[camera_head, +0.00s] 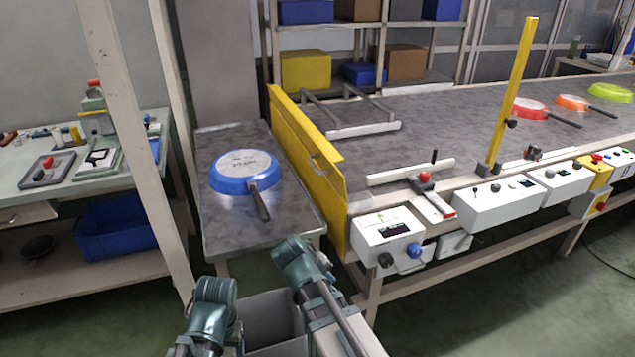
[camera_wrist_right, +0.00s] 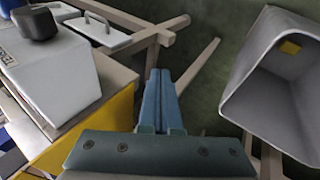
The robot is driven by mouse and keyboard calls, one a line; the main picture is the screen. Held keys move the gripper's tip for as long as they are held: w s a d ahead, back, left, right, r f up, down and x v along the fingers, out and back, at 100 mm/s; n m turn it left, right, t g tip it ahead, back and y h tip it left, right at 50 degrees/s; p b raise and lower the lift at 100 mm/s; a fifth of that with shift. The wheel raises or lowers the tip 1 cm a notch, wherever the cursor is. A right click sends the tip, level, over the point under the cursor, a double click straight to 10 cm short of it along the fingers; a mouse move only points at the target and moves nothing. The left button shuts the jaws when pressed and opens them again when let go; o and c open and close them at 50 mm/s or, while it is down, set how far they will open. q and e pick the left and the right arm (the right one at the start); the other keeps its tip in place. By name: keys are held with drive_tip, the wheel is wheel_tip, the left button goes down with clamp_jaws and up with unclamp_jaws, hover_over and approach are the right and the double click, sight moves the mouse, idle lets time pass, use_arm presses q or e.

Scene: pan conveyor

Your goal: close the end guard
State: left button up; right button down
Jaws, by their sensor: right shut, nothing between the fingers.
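The end guard (camera_head: 308,165) is a long yellow panel with a small handle, standing upright along the left end of the conveyor (camera_head: 430,125). A yellow surface, apparently the guard, shows at the lower left of the right wrist view (camera_wrist_right: 92,135). My right gripper (camera_head: 312,262) is low in front of the guard's near end, apart from it. Its two blue-grey fingers (camera_wrist_right: 162,85) are together and empty in the right wrist view, over the floor. A teal part of my left arm shows at the bottom of the head view; its fingers do not show.
A blue pan (camera_head: 243,172) lies upside down on the side table (camera_head: 215,225) left of the guard. A white control box (camera_head: 388,235) sits at the conveyor's near corner. A grey bin (camera_wrist_right: 262,65) stands beside the right gripper. Several coloured pans lie farther along the conveyor.

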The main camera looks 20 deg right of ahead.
drive_tip(key=w+a+r+n+t+h, duration=0.35)
drive_tip(key=w+r+t, duration=0.25)
drive_tip(key=r, duration=0.4)
drive_tip(key=w+a+r+n+t+h, duration=0.35)
drive_tip(key=w+r+n+t, duration=0.2)
drive_tip(key=r, duration=0.55)
drive_tip(key=p, duration=0.1)
approach(326, 156)
drive_tip(key=w, duration=0.4)
drive_tip(key=shift+w+d+r+p, duration=0.1)
drive_tip(key=shift+d+p, duration=0.15)
drive_tip(key=shift+d, duration=0.65)
drive_tip(key=shift+d+r+p, duration=0.15)
drive_tip(key=shift+d+p, duration=0.1)
drive_tip(key=shift+d, duration=0.65)
